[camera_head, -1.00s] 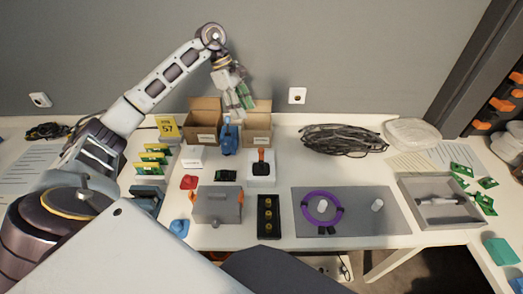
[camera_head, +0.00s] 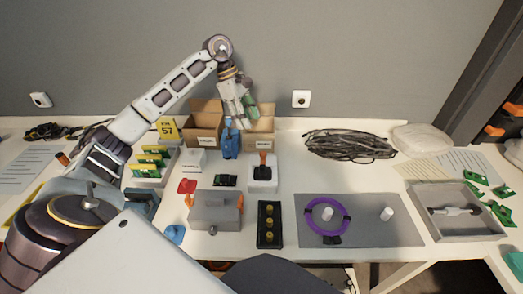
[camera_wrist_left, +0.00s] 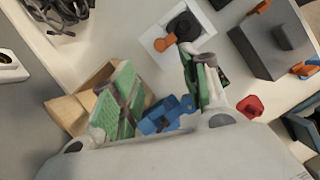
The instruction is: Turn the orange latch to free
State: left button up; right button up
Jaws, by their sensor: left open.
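An orange lever (camera_head: 262,158) stands on a black round mount on a white block (camera_head: 263,184) in mid-table. In the left wrist view the lever (camera_wrist_left: 164,43) lies beyond the fingertips, on its white block (camera_wrist_left: 150,22). A grey box (camera_head: 215,212) nearer me has orange clips (camera_head: 240,202) on its sides; it also shows in the left wrist view (camera_wrist_left: 270,50). I cannot tell which orange part is the latch. My left gripper (camera_head: 245,122) is open and empty, with green finger pads, above the table's back part; its fingers (camera_wrist_left: 158,66) touch neither orange part. My right gripper is not in view.
A blue object (camera_head: 230,143) stands beside two open cartons (camera_head: 206,131), just below my left gripper. A black cable coil (camera_head: 350,143) lies at the back right. A purple ring (camera_head: 310,222) lies on a grey mat (camera_head: 385,238). A grey tray (camera_head: 437,229) is at right.

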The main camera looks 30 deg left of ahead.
aim_at(263, 153)
pick_arm(q)
jog(key=b+x, duration=0.1)
jog(key=x, duration=1.1)
jog(key=shift+d+f, duration=0.3)
jog(key=shift+f, duration=0.3)
jog(key=shift+w+f, duration=0.1)
jog(key=shift+f, duration=0.1)
grip_shut()
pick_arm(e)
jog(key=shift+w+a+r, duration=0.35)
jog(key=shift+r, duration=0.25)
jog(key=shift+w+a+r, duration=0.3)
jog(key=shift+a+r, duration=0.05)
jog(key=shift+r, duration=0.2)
